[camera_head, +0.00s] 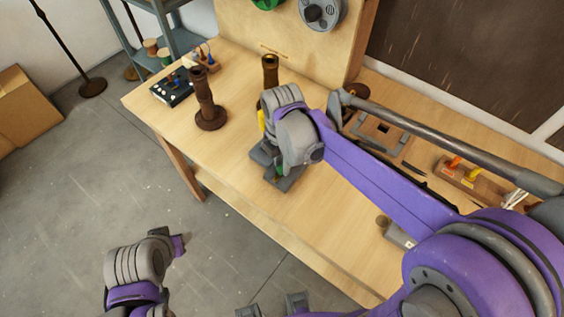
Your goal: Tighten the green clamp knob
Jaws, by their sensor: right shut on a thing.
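My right gripper (274,170) points down at the table, in front of the brass lamp stem. It is shut on what appears to be the green clamp knob (279,169), of which only a small green patch shows under the gripper. The grey clamp around it is mostly hidden by my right wrist. My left gripper (172,241) hangs over the floor left of the table, apart from everything; its fingers do not show clearly.
A brown lamp stem on a round base (210,122) stands left of my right gripper, and a brass one (270,70) behind it. A wooden block with orange and yellow connectors (462,172) lies right. The front tabletop (300,225) is clear.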

